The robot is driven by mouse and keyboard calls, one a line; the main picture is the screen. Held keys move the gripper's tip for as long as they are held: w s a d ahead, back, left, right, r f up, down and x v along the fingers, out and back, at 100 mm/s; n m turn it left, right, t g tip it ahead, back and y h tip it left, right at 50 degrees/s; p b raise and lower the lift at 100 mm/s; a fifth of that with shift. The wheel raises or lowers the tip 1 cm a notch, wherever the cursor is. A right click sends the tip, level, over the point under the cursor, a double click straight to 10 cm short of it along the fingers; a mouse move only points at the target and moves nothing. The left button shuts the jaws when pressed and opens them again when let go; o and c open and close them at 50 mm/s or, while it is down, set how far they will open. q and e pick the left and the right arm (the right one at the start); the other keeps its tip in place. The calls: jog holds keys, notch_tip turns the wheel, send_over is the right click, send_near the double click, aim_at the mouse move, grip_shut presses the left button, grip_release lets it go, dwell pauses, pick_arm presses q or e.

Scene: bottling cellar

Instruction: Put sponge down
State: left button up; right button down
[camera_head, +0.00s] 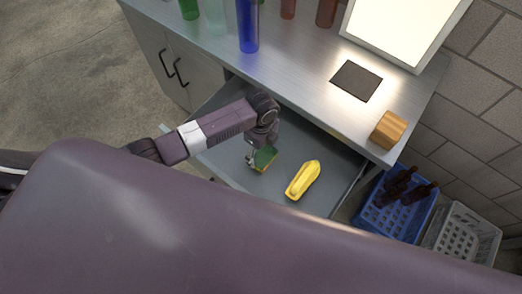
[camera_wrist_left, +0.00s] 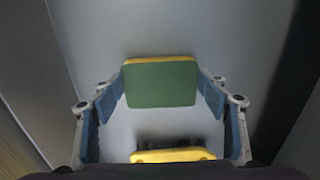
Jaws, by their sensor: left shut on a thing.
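The sponge (camera_head: 265,158), green on one face and yellow on the other, is in the open grey drawer under the counter. My left gripper (camera_head: 255,158) is shut on it, and its fingers press on both sides of the sponge (camera_wrist_left: 160,84) in the left wrist view. I cannot tell whether the sponge touches the drawer floor. A yellow brush (camera_head: 303,180) lies in the drawer to the right of the sponge; its dark bristles and yellow body (camera_wrist_left: 172,156) show at the bottom of the wrist view. My right gripper is not in view.
The metal counter (camera_head: 310,75) above the drawer (camera_head: 338,165) holds several bottles, including a blue one (camera_head: 248,25), a dark mat (camera_head: 356,81), a wooden block (camera_head: 388,130) and a light panel (camera_head: 400,25). Blue (camera_head: 378,222) and white (camera_head: 465,232) crates stand at the right.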

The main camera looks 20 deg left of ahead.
aim_at(261, 153)
pick_arm(q)
jog(key=shift+f, duration=0.15)
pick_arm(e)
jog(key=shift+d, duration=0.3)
pick_arm(q)
jog(key=o, duration=1.2)
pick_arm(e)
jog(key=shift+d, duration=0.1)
pick_arm(q)
notch_tip(261, 153, up, 12)
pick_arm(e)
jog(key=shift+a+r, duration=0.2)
pick_arm(q)
jog(key=shift+r+p, duration=0.25)
jog(key=shift+p, duration=0.05)
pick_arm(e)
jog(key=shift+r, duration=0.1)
